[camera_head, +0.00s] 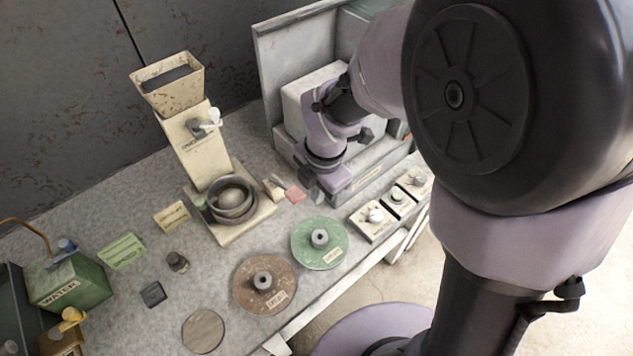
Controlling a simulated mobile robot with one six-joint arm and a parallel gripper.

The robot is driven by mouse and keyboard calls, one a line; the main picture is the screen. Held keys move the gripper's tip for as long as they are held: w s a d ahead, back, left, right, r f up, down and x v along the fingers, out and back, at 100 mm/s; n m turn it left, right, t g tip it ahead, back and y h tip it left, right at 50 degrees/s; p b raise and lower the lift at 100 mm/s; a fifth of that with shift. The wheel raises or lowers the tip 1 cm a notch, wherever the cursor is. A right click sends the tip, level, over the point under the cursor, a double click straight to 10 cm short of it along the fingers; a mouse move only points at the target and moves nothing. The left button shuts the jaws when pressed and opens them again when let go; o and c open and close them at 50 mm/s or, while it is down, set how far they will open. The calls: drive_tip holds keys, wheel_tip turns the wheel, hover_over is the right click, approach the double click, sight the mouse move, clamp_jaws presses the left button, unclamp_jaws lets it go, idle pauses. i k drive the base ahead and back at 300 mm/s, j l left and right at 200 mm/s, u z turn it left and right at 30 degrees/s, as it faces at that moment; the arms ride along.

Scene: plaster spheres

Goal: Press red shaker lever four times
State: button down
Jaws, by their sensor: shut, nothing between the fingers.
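A small flat red piece (294,195), which looks like the red lever, shows low in front of the grey-white boxy machine (312,100). I cannot make out how it joins the machine. My gripper (312,186) is shut and empty. It points down just right of the red piece, close to it; I cannot tell whether they touch. My wrist and gripper hide part of the machine's front.
A cream hopper stand (197,140) with a dark bowl (231,199) is to the left. Green (337,252) and brown (247,287) discs lie in front. White switch boxes (371,228) are at right. A green WATER box (70,290) stands far left.

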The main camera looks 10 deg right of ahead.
sight(283, 187)
drive_tip(key=l+u, duration=0.15)
drive_tip(key=u, duration=0.25)
drive_tip(key=i+l+u, duration=0.1)
drive_tip(key=u, duration=0.35)
drive_tip(key=l+u, duration=0.25)
drive_tip(key=u, duration=0.15)
drive_tip(key=l+u, duration=0.2)
drive_tip(key=u, duration=0.2)
